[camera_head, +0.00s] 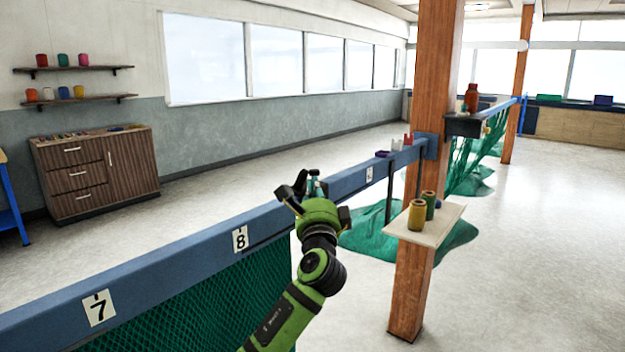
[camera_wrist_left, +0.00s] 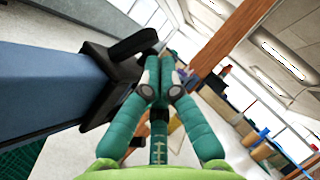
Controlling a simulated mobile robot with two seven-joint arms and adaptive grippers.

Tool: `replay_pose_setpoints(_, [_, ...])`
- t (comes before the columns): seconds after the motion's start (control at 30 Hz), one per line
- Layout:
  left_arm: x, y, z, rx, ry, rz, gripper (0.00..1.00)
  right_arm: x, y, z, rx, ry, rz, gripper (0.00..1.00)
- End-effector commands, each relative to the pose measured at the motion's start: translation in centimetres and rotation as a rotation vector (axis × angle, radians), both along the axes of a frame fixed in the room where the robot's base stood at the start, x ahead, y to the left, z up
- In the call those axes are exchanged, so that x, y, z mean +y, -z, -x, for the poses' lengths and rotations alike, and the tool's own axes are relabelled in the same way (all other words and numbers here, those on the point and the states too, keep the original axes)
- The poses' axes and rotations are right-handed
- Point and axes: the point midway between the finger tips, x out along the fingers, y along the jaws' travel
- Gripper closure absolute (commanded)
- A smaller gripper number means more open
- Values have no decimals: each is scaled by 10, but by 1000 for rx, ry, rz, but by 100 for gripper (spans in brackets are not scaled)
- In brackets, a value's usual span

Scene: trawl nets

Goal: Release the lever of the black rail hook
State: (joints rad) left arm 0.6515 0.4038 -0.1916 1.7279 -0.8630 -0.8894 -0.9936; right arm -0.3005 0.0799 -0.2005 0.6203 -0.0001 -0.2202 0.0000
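The black rail hook (camera_head: 291,194) sits over the blue rail, just left of my left gripper in the head view. In the left wrist view the hook (camera_wrist_left: 112,90) is large, with a thick black lever (camera_wrist_left: 132,44) sticking out toward the upper right. My left gripper (camera_head: 313,178) is beside the hook at the rail's top. In the left wrist view its teal fingers (camera_wrist_left: 163,80) come together at the tips, close to the hook and lever. I see nothing clearly held. Whether the fingers touch the lever cannot be told. My right gripper is not in view.
The blue rail (camera_head: 190,262) carries number plates and green netting (camera_head: 200,310). A wooden post (camera_head: 435,90) with a small shelf (camera_head: 444,219) holding spools stands to the right. A brown cabinet (camera_head: 97,172) is at the left wall. The right floor is open.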

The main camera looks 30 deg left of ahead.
Motion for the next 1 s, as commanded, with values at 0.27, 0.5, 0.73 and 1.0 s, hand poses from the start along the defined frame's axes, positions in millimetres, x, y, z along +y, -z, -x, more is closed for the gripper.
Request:
replay_pose_setpoints(0.27, [6,-2,0,1,1,-1,100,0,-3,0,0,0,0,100])
replay_pose_setpoints(0.5, [6,-3,0,1,1,2,100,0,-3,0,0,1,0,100])
replay_pose_setpoints(0.73, [6,-7,-2,5,1,47,100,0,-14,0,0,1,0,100])
replay_pose_setpoints(1.0, [7,-9,-3,7,0,85,100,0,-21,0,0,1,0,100])
